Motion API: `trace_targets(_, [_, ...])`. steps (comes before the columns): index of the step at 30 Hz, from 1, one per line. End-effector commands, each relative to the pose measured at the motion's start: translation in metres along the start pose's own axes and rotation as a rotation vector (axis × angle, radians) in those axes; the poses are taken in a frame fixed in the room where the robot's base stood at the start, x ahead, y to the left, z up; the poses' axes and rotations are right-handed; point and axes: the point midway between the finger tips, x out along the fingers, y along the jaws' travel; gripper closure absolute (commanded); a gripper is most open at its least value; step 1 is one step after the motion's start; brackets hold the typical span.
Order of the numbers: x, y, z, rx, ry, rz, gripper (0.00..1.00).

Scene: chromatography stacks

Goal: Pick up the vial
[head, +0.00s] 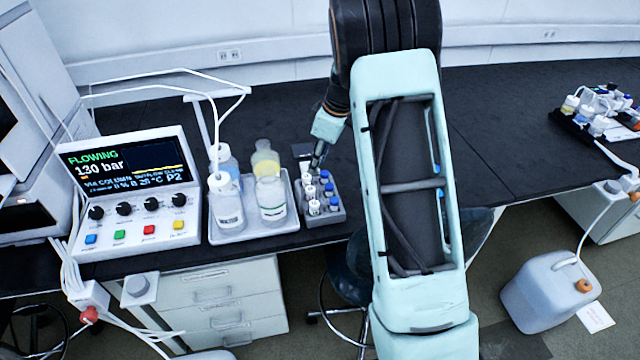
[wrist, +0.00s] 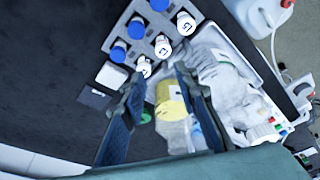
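A grey rack (head: 338,216) holds several vials, one row with white caps and one row with blue caps. In the wrist view the rack (wrist: 112,38) is at the top. Its closest white-capped vial (wrist: 143,68) is just beyond my fingertips, near the left finger. Other white-capped vials (wrist: 162,46) and the blue-capped vials (wrist: 118,51) stand farther along. My gripper (wrist: 160,80) is open, with nothing between its fingers. In the head view my gripper (head: 317,160) points down at the rack's back end, and it partly hides that end.
A tray (head: 245,236) with several bottles (head: 272,198) stands directly left of the rack. A control unit (head: 130,190) is farther left. A small dark pad (head: 302,151) lies behind the rack. Bare black bench (head: 500,130) extends to the right of my arm.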

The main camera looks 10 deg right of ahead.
Motion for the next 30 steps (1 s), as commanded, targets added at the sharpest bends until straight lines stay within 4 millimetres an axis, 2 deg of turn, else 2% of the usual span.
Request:
trace_targets(9, [0.046,-0.006,0.001,-0.015,0.001,-0.025,0.72])
trace_targets(17, [0.067,-0.006,0.005,-0.015,0.0,-0.022,0.72])
trace_targets(24, [0.1,-0.008,0.013,-0.014,0.0,-0.022,0.72])
trace_targets(30, [0.11,-0.008,0.013,-0.014,0.002,-0.02,0.72])
